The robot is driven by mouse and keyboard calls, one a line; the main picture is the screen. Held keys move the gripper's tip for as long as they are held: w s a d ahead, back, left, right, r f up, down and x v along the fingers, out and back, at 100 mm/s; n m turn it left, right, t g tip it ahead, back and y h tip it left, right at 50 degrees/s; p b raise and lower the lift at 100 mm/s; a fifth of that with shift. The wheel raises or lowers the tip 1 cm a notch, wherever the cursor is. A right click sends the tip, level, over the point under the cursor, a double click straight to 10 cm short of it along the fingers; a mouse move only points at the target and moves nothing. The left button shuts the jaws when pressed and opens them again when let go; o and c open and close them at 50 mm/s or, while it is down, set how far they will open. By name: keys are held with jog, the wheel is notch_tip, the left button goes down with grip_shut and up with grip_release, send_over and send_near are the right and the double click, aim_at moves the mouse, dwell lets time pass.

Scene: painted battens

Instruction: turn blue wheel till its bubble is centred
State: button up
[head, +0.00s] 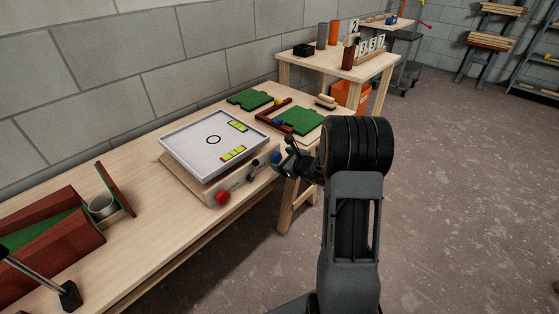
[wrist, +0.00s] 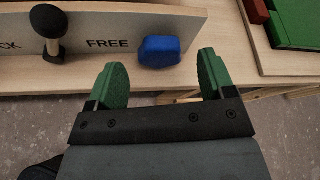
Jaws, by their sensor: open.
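The blue wheel (head: 276,157) is a knob on the front face of a wooden box under a tilted white tray (head: 172,139). In the wrist view the blue wheel (wrist: 160,51) sits right of the word FREE. My gripper (wrist: 165,75) is open, its green fingers apart, with the wheel ahead and roughly between them, not visibly touched. In the head view my gripper (head: 289,156) is close to the wheel. Two yellow-green bubble vials lie on the tray, one near its front edge (head: 233,154) and one at its right (head: 238,126). Their bubbles are too small to read.
A red wheel (head: 222,198) and a black lever (head: 254,172) are on the same box face; the lever also shows in the wrist view (wrist: 48,27). Green boards (head: 300,121) lie right of the box. A metal cup (head: 102,206) stands at left. Floor is clear.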

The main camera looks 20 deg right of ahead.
aim_at(277, 159)
jog(key=shift+x, duration=1.4)
jog(key=c, duration=0.9)
jog(key=shift+r, duration=0.1)
